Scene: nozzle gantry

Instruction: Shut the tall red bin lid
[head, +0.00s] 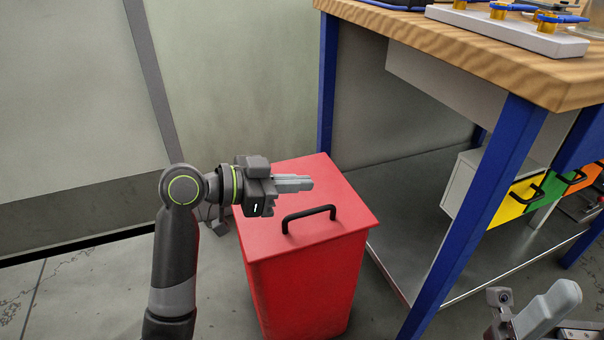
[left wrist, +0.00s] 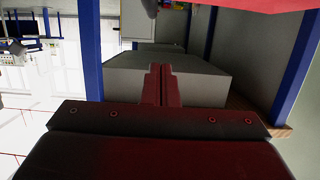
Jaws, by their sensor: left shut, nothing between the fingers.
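The tall red bin (head: 305,285) stands on the floor beside the workbench. Its red lid (head: 345,185) lies flat on top, with a black handle (head: 309,214) near the front edge; I see no gap between lid and bin. My left gripper (head: 308,183) is shut and empty, over the lid behind the handle. Whether it touches the lid I cannot tell. In the left wrist view the shut fingers (left wrist: 158,85) show in the middle, and a red surface, likely the lid, fills the top right corner.
A workbench with a wooden top (head: 450,50) and blue legs (head: 480,205) stands close on the right of the bin. Under it are a metal shelf and drawers with yellow (head: 512,200), green and orange fronts. The wall is behind the bin; floor shows at the left.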

